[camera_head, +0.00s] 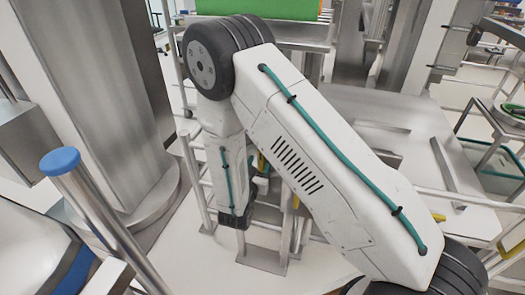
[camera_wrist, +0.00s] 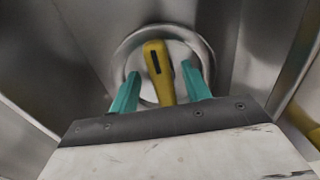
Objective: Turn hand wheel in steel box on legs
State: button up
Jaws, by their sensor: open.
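In the wrist view, a round steel hand wheel (camera_wrist: 203,46) lies inside the steel box (camera_wrist: 50,72), whose bare metal walls surround it. A yellow handle (camera_wrist: 158,84) with a dark slot stands out in front of the wheel. My gripper (camera_wrist: 160,70) is open, with one teal finger on each side of the yellow handle. The fingers look apart from the handle; contact depth cannot be told. In the head view my arm hides the wheel and most of the box.
A tall steel column (camera_head: 105,85) stands left. A blue-capped post (camera_head: 62,162) is at front left. A pale worktop (camera_head: 400,125) lies right of my arm. A green-topped stand (camera_head: 262,9) is at the back. A yellow bar (camera_wrist: 302,122) edges the wrist view's right side.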

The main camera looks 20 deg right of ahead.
jog(key=shift+x, duration=2.75)
grip_shut()
jog(key=shift+a, duration=0.1)
